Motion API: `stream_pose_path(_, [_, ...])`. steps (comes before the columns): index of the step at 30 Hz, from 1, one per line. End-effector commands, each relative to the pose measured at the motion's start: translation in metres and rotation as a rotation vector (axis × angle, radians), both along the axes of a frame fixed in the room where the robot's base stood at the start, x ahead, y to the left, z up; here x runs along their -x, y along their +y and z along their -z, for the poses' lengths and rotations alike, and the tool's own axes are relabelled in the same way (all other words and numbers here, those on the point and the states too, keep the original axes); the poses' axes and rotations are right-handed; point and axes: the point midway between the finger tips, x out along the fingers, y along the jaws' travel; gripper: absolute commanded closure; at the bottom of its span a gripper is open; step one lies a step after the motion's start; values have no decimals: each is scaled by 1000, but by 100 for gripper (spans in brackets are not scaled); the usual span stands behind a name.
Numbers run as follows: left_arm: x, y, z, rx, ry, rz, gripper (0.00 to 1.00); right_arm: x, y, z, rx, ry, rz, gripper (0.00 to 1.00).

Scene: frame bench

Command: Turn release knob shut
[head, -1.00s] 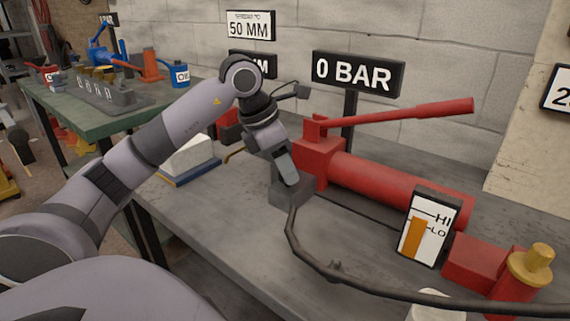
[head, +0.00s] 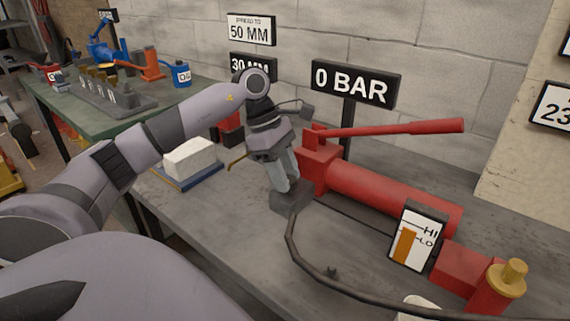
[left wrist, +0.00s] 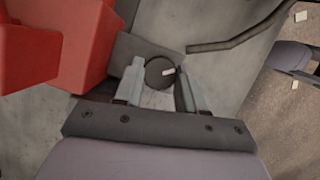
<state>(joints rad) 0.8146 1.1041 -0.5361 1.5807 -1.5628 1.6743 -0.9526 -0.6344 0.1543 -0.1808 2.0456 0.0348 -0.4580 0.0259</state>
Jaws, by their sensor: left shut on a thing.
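The release knob (left wrist: 160,71) is a dark round knob with a small white mark on its top, seen in the left wrist view. It sits by a grey block (left wrist: 135,48) at the end of the red hand pump (head: 385,192). My left gripper (head: 288,188) points down at this block in the head view; the knob is hidden there. In the left wrist view my left gripper (left wrist: 160,80) has one finger on each side of the knob, shut on it. The white mark lies toward the right finger. My right gripper is not in view.
A dark hose (head: 300,255) curves from the block along the bench front. A level gauge (head: 415,238), the pump handle (head: 400,128) and a "0 BAR" sign (head: 354,84) stand nearby. A white block (head: 190,157) on a blue base lies left of my gripper.

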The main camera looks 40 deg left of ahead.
Motion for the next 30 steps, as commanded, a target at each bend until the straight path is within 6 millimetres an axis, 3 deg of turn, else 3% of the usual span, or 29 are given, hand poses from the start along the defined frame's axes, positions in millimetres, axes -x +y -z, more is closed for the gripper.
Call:
stream_pose_path(15, [-4, -1, -2, 2, -2, 450, 91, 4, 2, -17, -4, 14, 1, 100])
stream_pose_path(30, [-4, -1, 0, 0, -3, 638, 91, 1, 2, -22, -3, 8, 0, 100])
